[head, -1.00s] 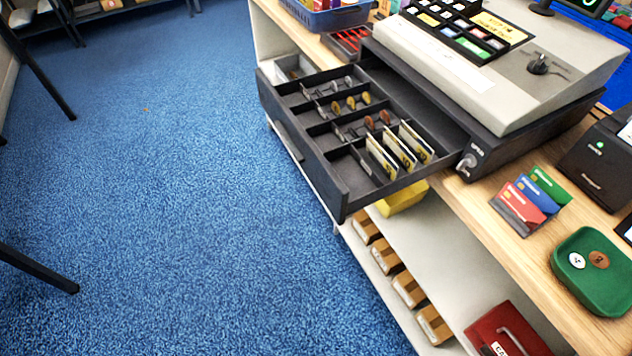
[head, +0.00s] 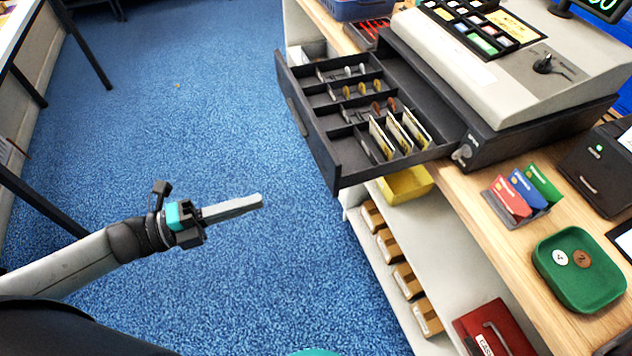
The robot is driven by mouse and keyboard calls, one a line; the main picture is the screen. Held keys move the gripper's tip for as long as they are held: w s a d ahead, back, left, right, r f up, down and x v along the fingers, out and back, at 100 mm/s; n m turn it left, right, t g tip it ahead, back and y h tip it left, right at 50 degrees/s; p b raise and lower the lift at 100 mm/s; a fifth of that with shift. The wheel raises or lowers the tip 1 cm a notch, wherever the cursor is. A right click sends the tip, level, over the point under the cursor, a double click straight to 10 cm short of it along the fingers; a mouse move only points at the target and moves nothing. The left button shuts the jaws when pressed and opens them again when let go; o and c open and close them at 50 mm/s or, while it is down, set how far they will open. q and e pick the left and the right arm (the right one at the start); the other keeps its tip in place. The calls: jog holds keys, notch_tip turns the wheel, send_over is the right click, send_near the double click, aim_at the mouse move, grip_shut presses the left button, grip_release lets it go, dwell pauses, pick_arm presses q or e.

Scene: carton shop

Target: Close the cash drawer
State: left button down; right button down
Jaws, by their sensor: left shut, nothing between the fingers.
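The cash drawer (head: 322,150) is pulled far out of the dark base under the grey cash register (head: 480,75). It holds coins and upright notes in its compartments, and its front panel faces left over the floor. My left gripper (head: 258,201) is over the blue carpet, left of and below the drawer in the picture. Its fingers are together and empty, pointing right, apart from the drawer front. My right gripper is not in view.
The wooden counter (head: 478,228) carries a card holder (head: 522,194), a green tray (head: 578,288) with two round discs and a black card terminal (head: 592,172). A shelf below holds a yellow bin (head: 408,184), several cartons and a red box (head: 492,330). The carpet left of the drawer is clear.

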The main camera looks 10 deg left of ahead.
aim_at(427, 149)
pick_arm(q)
jog(key=x, duration=1)
jog(key=shift+w+d+r, duration=0.1)
jog(key=shift+w, duration=0.1)
jog(key=shift+x, duration=0.85)
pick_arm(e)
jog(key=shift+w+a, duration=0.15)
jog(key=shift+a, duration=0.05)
